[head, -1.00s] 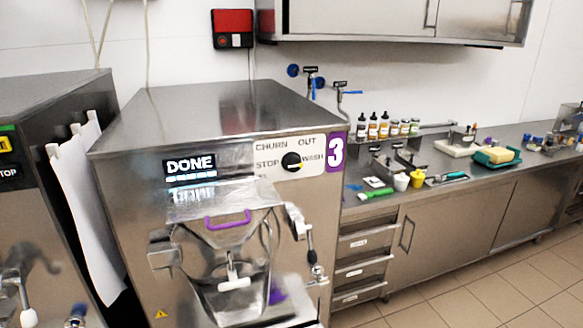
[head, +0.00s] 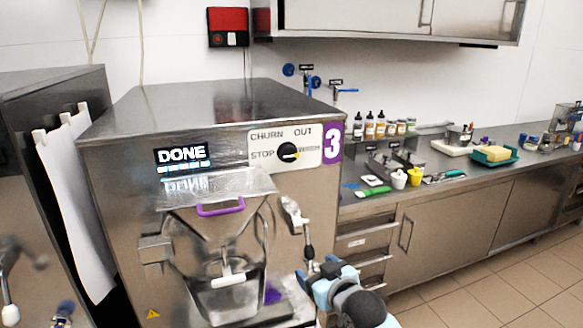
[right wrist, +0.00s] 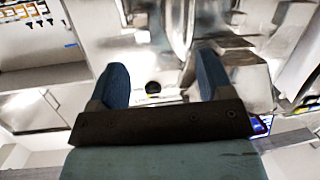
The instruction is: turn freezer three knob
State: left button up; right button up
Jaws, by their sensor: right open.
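Freezer three (head: 115,220) is a steel machine with a purple "3" label (head: 333,146) and a lit display (head: 183,156) reading DONE. Its black knob (head: 288,153) sits on a white plate marked CHURN, OUT, STOP and WASH. My left gripper is out of view.
A lever handle (head: 294,215) and a purple-handled hopper lid (head: 220,207) stick out from the freezer's front. Another freezer (head: 45,105) stands at left with white cloth between. At right, a counter (head: 470,185) holds bottles, cups and a sponge.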

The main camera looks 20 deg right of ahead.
jog(key=w+d+r+t+b, duration=0.1)
jog(key=w+r, duration=0.4)
jog(key=r, duration=0.5)
jog(key=t+b, duration=0.1)
jog(key=t, duration=0.1)
send_near(291, 155)
jog(key=w, duration=0.5)
jog(key=w+a+p, duration=0.1)
jog(key=w, duration=0.2)
jog(key=shift+w+r, duration=0.1)
jog(key=shift+w, duration=0.15)
jog(key=shift+w+a, duration=0.15)
jog(key=shift+w, duration=0.45)
jog(key=shift+s, duration=0.1)
jog(key=c, duration=0.9)
